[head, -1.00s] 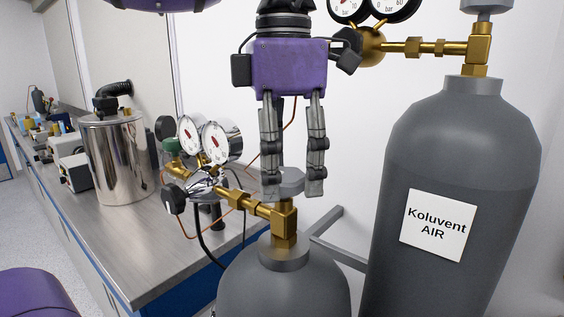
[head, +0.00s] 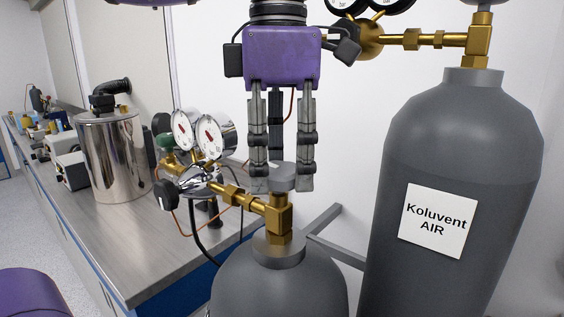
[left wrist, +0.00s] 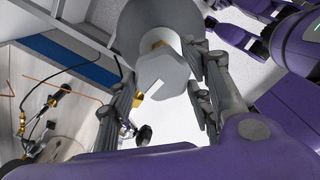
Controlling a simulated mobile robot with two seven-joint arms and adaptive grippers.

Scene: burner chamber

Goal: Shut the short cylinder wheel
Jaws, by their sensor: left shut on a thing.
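The short cylinder (head: 275,290) is a grey gas bottle at the lower middle of the head view. Its wheel (head: 284,172) is a grey, many-sided knob above a brass valve (head: 272,212). My left gripper (head: 282,186) points straight down, with its fingers on both sides of the wheel, shut on it. In the left wrist view the wheel (left wrist: 163,82) sits between the fingers of my left gripper (left wrist: 163,70). The fingers hide part of the wheel's rim in the head view.
A tall grey cylinder (head: 440,150) labelled "Koluvent AIR" stands close on the right. Pressure gauges (head: 200,134) sit left of the short valve. A steel bench (head: 160,255) with a shiny metal vessel (head: 112,160) is at the left. A grey bracket (head: 325,220) is behind the cylinders.

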